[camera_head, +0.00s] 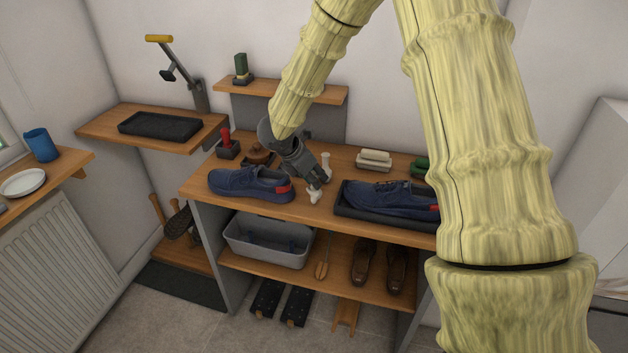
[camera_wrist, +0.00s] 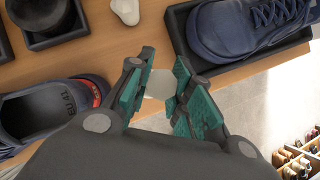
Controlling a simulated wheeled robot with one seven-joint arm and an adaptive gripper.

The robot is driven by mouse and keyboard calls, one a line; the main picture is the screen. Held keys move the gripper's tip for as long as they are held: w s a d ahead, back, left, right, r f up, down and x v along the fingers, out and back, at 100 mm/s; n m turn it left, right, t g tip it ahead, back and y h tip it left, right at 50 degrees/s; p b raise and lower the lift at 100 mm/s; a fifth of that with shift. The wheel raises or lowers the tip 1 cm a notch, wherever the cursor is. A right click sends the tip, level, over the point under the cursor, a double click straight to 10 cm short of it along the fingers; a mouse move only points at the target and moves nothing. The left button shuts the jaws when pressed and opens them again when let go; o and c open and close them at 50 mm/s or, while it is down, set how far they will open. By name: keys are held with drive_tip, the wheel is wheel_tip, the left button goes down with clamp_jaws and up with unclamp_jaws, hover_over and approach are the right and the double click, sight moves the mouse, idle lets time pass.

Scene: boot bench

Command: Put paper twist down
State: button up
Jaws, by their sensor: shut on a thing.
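My gripper (camera_head: 314,184) is above the front part of the bench top, between the two blue shoes. It is shut on a white paper twist (camera_head: 314,197), whose pale end sticks out below the fingers. In the wrist view the twist (camera_wrist: 156,108) shows as a whitish patch between the teal finger pads (camera_wrist: 163,95); the rest is hidden. I cannot tell whether its lower end touches the wood. A second white piece (camera_head: 326,160) stands on the bench behind my gripper, and it also shows in the wrist view (camera_wrist: 126,11).
A blue shoe (camera_head: 240,183) stands at left on the bench top (camera_head: 335,172). Another blue shoe (camera_head: 385,198) sits in a black tray (camera_head: 345,209) at right. Pale blocks (camera_head: 374,158) lie behind. Below are a grey bin (camera_head: 268,250) and brown shoes (camera_head: 363,262).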

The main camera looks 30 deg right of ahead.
drive_tip(key=shift+f, duration=1.05)
drive_tip(key=shift+f, duration=0.15)
drive_tip(key=o, duration=0.8)
drive_tip(key=shift+o, duration=0.2)
drive_tip(key=shift+r+p, duration=0.2)
drive_tip(key=shift+p, duration=0.1)
drive_tip(key=b+v, duration=0.2)
drive_tip(key=v, duration=1)
drive_tip(key=shift+b, duration=0.4)
